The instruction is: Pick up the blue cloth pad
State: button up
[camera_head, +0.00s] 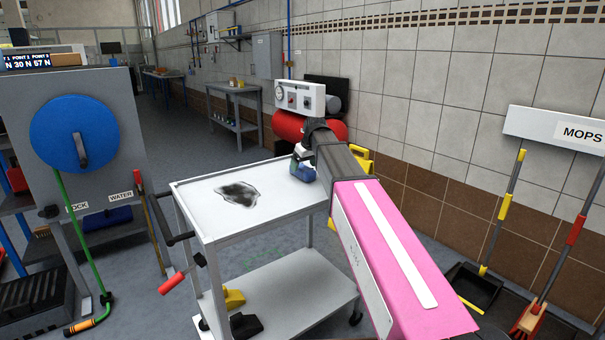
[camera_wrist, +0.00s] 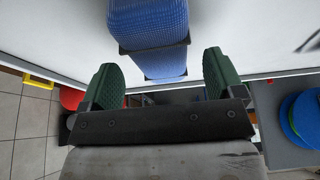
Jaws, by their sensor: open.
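The blue cloth pad (camera_head: 306,174) is on the white top of the cart (camera_head: 255,225), near its back right corner. In the wrist view the pad (camera_wrist: 148,25) is a woven blue block with dark corners, partly cut off by the top edge. My gripper (camera_head: 300,164) is right at the pad in the head view and hides part of it. In the wrist view my gripper (camera_wrist: 160,75) has its two green fingers wide apart. The pad lies ahead of and between them, with gaps at both sides. I cannot tell the height gap.
A dark smudge (camera_head: 238,193) marks the cart top, which is otherwise clear to the left. A red tank (camera_head: 292,128) stands behind the cart by the tiled wall. A cabinet with a blue reel (camera_head: 75,134) is at left. Mops and brooms (camera_head: 533,318) are at right.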

aim_at(303, 167)
jog(key=shift+x, duration=1.55)
jog(key=shift+s, duration=0.1)
jog(key=c, duration=1)
jog(key=shift+r, duration=0.15)
jog(key=shift+r, duration=0.5)
jog(key=r, duration=0.3)
jog(key=shift+s+a+r, duration=0.15)
jog(key=shift+a+r, duration=0.05)
jog(key=shift+a, duration=0.1)
jog(key=s+a+r, duration=0.1)
jog(key=a+r, duration=0.1)
jog(key=a, duration=0.1)
jog(key=s+a+r, duration=0.1)
jog(key=a+r, duration=0.1)
jog(key=a, duration=0.1)
jog(key=s+a+r, duration=0.2)
jog(key=a, duration=0.2)
jog(key=shift+s+r, duration=0.1)
jog(key=shift+r, duration=0.1)
